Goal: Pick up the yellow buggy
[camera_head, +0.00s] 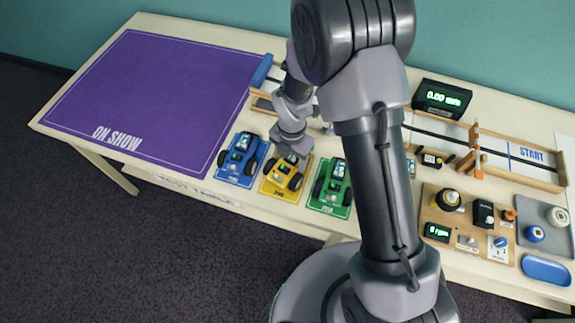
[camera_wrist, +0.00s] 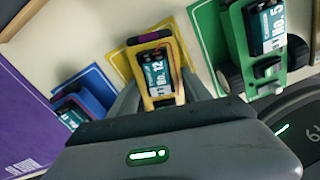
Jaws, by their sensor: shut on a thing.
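The yellow buggy (camera_head: 284,175) stands on its yellow mat (camera_head: 301,192), between the blue and green ones. My gripper (camera_head: 292,158) is over it from above in the head view, hiding part of its back. In the wrist view the yellow buggy (camera_wrist: 157,69) lies between my two grey fingers, with its teal battery marked "No. 12" on top. My gripper (camera_wrist: 158,88) is shut on the buggy. Its wheels are mostly hidden by the fingers in the wrist view. I cannot tell whether it is clear of the mat.
A blue buggy (camera_head: 239,155) stands close on the left and a green buggy (camera_head: 334,182) close on the right, each on its own mat. A purple "ON SHOW" mat (camera_head: 150,85) lies empty at the left. A wooden track (camera_head: 520,170) runs behind.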

